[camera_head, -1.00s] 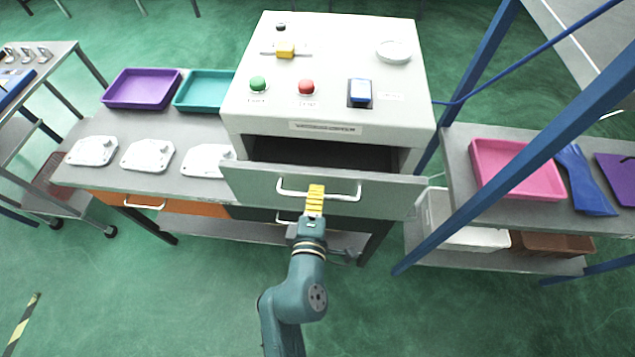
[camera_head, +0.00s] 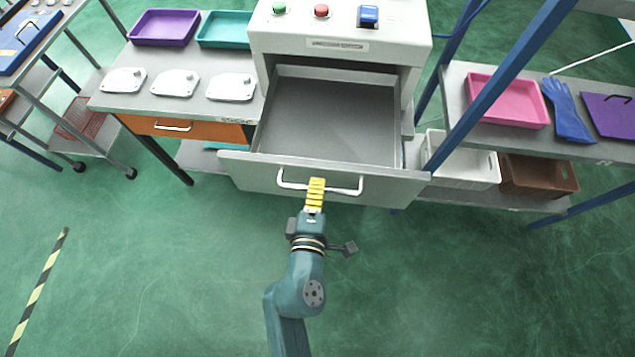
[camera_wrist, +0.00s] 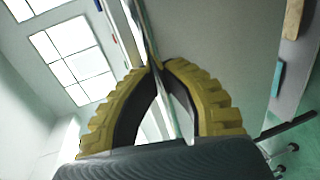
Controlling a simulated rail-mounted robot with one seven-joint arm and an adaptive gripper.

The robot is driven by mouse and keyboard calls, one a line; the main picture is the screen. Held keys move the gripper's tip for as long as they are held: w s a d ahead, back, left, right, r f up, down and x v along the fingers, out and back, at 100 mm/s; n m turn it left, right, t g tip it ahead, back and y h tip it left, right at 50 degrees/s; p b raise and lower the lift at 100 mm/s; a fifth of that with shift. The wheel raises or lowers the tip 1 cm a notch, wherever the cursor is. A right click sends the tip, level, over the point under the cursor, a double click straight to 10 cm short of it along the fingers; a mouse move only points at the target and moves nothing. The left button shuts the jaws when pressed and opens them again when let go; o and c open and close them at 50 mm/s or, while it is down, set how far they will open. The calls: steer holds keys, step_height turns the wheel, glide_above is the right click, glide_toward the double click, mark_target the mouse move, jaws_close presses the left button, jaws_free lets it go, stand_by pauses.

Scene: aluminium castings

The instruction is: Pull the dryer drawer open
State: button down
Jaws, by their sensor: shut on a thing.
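The dryer drawer (camera_head: 330,120) is pulled far out of the pale grey dryer cabinet (camera_head: 340,46), and its grey tray inside looks empty. A white bar handle (camera_head: 345,190) runs across the drawer front (camera_head: 250,172). My gripper (camera_head: 316,184), with yellow ribbed fingers, is shut on the middle of the handle. In the wrist view the two curved yellow fingers (camera_wrist: 163,66) close together at their tips against the pale drawer front (camera_wrist: 215,40). The gripped part of the handle is mostly hidden by the fingers.
Left of the dryer a bench holds three white castings (camera_head: 175,83), a purple tray (camera_head: 164,27) and a teal tray (camera_head: 224,29). On the right, a blue post (camera_head: 505,88) stands before a pink tray (camera_head: 508,99) and blue gloves (camera_head: 567,108). The green floor in front is clear.

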stand_by(0.3)
steer(key=c, duration=1.1)
jaws_free()
steer(key=v, duration=1.2)
